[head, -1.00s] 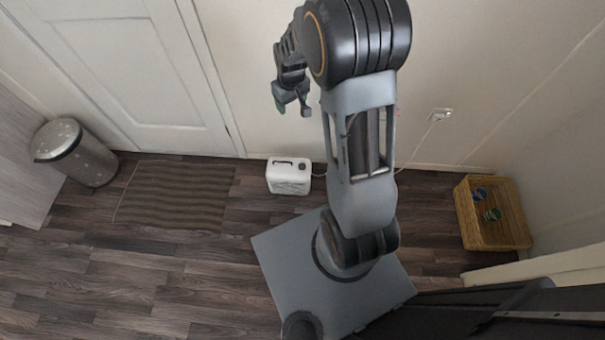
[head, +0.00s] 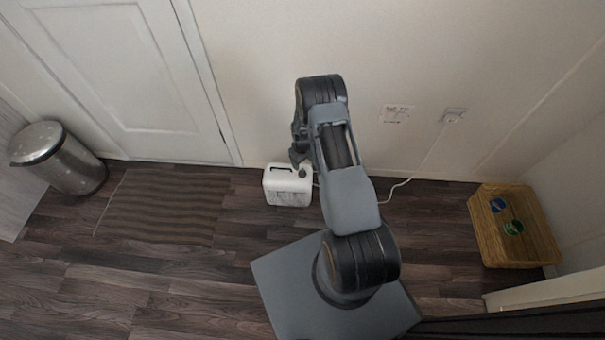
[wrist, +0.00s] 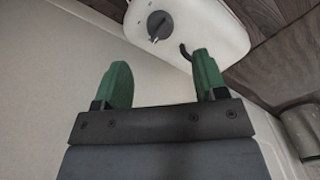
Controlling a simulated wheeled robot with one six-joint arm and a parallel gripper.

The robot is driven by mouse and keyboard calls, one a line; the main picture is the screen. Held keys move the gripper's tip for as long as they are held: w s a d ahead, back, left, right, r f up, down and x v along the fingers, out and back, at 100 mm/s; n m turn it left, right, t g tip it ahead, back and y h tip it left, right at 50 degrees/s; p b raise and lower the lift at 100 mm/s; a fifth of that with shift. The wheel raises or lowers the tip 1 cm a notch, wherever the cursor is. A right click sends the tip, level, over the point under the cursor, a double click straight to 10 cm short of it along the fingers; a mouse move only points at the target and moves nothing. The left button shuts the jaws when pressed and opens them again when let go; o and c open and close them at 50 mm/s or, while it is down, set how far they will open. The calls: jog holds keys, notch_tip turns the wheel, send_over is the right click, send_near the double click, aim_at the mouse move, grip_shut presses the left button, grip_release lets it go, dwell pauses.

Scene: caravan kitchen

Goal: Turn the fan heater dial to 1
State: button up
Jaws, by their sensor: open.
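The white fan heater (head: 287,188) stands on the floor against the wall, left of my arm in the head view. In the wrist view the heater's white top (wrist: 205,22) fills the upper middle, with a dark round dial (wrist: 159,25) and its pointer ridge. A dark slot of the heater's handle shows right of the dial. My gripper (wrist: 160,85) is open, its two green fingertips apart with nothing between them. The dial lies beyond the fingertips, roughly in line with the gap. In the head view my gripper (head: 299,160) is small and dark above the heater. The dial's markings are too small to read.
The wall rises directly behind the heater. A white cord runs right to a wall socket (head: 454,114). A striped mat (head: 158,207) and a metal bin (head: 60,158) lie to the left. A wicker basket (head: 480,235) stands at the right. Floor in front of the heater is clear.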

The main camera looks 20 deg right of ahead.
aim_at(302, 171)
notch_tip(302, 171, down, 8)
jog(key=shift+r+b, duration=0.1)
jog(key=shift+b, duration=1.05)
jog(key=c, duration=0.9)
jog(key=shift+m, duration=0.3)
jog(key=shift+c, duration=0.2)
jog(key=m+b, duration=0.2)
jog(key=m, duration=0.3)
jog(key=shift+m, duration=0.3)
jog(key=m+b, duration=0.1)
jog(key=m, duration=0.4)
jog(key=shift+m, duration=0.5)
